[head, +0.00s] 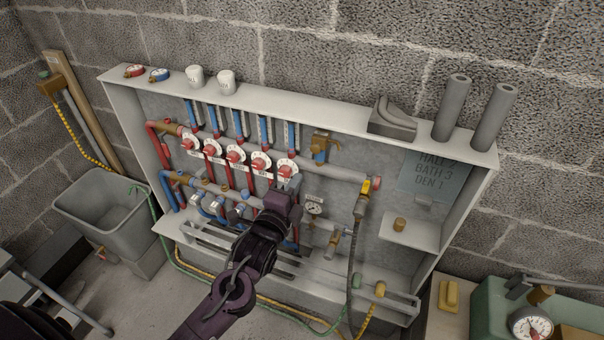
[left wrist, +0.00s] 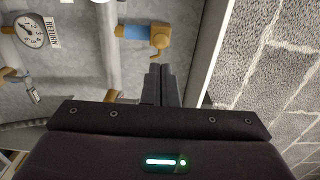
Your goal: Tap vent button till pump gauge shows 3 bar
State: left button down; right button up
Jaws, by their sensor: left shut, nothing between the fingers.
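The pump gauge (head: 531,325), a round white dial, stands at the bottom right on the green pump (head: 497,300); its reading is too small to tell. I cannot make out a vent button for certain. My left gripper (head: 291,184) is shut and empty, in front of the manifold cabinet, far left of the pump. In the left wrist view its closed fingertips (left wrist: 160,72) point toward a brass valve with a blue part (left wrist: 143,34). My right gripper is not in view.
The open cabinet (head: 300,110) holds red and blue pipes, white dials and a return gauge (head: 314,208). A yellow block (head: 449,296) lies left of the pump. A grey tub (head: 97,213) stands at left. Hoses run along the floor.

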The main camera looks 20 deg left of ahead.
pick_arm(q)
jog(key=s, duration=0.3)
jog(key=shift+r, duration=0.1)
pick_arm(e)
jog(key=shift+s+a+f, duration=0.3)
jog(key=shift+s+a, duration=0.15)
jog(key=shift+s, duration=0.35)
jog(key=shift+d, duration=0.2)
